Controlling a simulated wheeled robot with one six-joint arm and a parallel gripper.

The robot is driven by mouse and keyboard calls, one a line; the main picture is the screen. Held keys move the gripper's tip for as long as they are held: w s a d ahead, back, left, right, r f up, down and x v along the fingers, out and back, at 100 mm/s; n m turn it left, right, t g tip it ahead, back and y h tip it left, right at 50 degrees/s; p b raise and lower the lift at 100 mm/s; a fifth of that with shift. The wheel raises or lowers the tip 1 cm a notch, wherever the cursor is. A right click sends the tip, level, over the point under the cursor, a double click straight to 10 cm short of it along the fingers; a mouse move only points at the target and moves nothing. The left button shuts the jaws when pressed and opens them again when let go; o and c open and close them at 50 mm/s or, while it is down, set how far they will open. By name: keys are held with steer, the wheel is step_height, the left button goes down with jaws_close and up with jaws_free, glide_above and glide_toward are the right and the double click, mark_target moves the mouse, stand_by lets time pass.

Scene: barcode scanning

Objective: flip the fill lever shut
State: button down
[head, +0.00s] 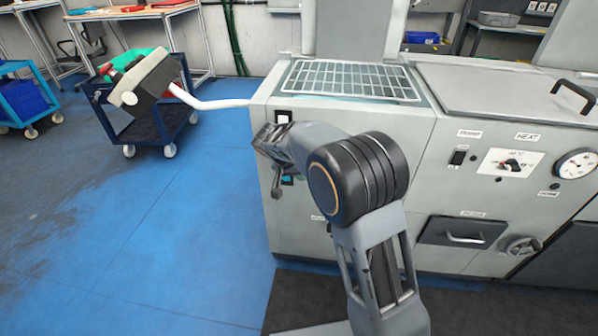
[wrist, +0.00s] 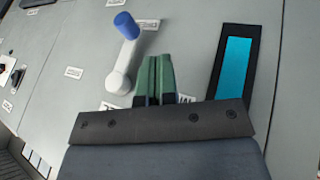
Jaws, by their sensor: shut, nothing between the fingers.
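A lever with a pale grey arm and a blue grip (wrist: 124,48) stands out from the grey machine panel in the wrist view; I take it as the fill lever. Its grip points toward the top of that picture, and its round hub is at the lower end. My gripper (wrist: 155,62) is shut and empty, its green fingers together just right of the lever, with a small gap between them in the picture. I cannot tell whether they are level with it in depth. In the head view my wrist covers part of the panel, and the lever cannot be made out.
A cyan window in a black frame (wrist: 235,65) is right of my fingers. The grey machine (head: 440,140) carries a wire rack (head: 350,79), a heat dial (head: 511,163), a gauge (head: 577,164) and a drawer (head: 460,232). A blue cart (head: 150,125) stands left; the floor between is clear.

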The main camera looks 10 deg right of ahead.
steer(key=d+f+b, duration=0.2)
steer(key=d+f, duration=0.3)
steer(key=shift+s+d, duration=0.2)
steer(key=shift+d, duration=0.15)
steer(key=shift+d, duration=0.1)
